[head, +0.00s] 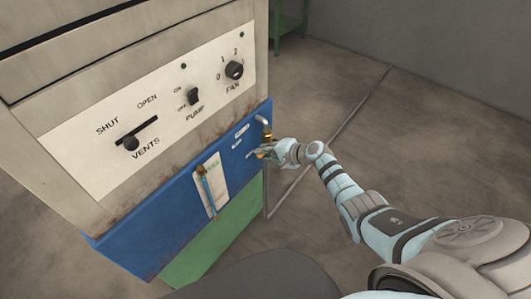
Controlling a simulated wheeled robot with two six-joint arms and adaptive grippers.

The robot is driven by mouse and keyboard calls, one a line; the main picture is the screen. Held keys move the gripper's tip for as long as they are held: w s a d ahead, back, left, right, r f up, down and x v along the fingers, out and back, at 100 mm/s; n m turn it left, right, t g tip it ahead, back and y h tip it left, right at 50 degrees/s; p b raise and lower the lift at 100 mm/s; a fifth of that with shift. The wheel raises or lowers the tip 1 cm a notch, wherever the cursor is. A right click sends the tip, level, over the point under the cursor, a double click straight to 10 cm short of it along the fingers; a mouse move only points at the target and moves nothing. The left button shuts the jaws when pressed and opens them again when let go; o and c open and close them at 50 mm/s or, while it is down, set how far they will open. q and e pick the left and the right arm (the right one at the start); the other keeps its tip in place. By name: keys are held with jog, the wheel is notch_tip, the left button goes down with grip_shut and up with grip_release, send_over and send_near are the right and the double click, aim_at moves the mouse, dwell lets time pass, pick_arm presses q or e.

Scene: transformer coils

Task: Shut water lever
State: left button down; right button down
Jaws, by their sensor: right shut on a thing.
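On the blue panel (150,232) at the front of the machine, a lever with a blue handle (209,195) and a brownish pivot hangs down over a white plate (217,182). The writing on the plate is too small to read. To its right, near the panel's corner, is a brass fitting (267,137) under a grey spout-like pipe (261,119). My right gripper (260,152) is at this brass fitting, shut on it, and stands apart from the blue-handled lever. Its fingers partly hide the fitting. My left gripper is not in view.
Above the blue panel, a white panel (75,165) carries a vents slider (131,143), a pump switch (194,97) and a fan knob (234,70). A green base (225,240) is below. Open floor (420,140) lies to the right.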

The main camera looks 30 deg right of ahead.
jog(key=c, duration=1.5)
grip_release()
jog(key=shift+c, duration=0.2)
jog(key=v, duration=1.2)
